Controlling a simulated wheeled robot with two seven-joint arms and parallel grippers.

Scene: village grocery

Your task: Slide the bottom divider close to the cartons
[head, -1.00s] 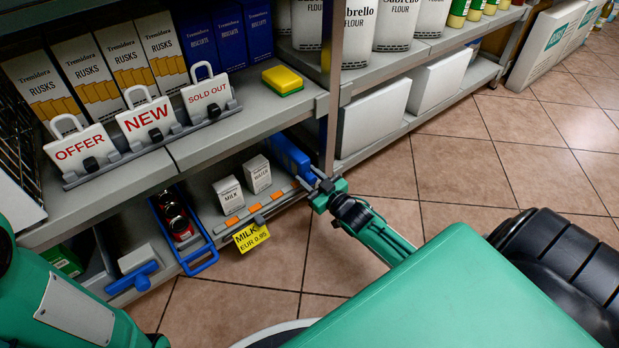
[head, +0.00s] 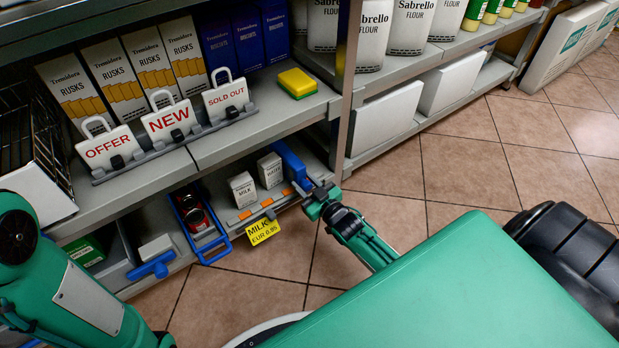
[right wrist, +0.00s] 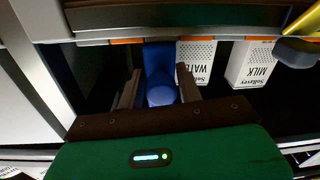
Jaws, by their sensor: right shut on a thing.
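The blue divider (head: 289,161) stands on the bottom shelf, right of the white cartons. My right gripper (head: 316,200) is shut on its front end. In the right wrist view the divider (right wrist: 158,62) shows between the two fingers (right wrist: 160,95). The WATER carton (head: 270,170) is nearest the divider; in the right wrist view the WATER carton (right wrist: 196,60) appears right beside it, and I cannot tell whether they touch. The MILK carton (head: 243,189) stands on the other side of the WATER carton. My left arm shows at the left, but its gripper is out of view.
A yellow MILK price tag (head: 263,231) hangs on the bottom shelf's front edge. A blue tray (head: 203,225) with a red can lies left of the cartons. A shelf upright (head: 343,90) stands right of the divider. The upper shelf (head: 255,120) overhangs the divider's rear.

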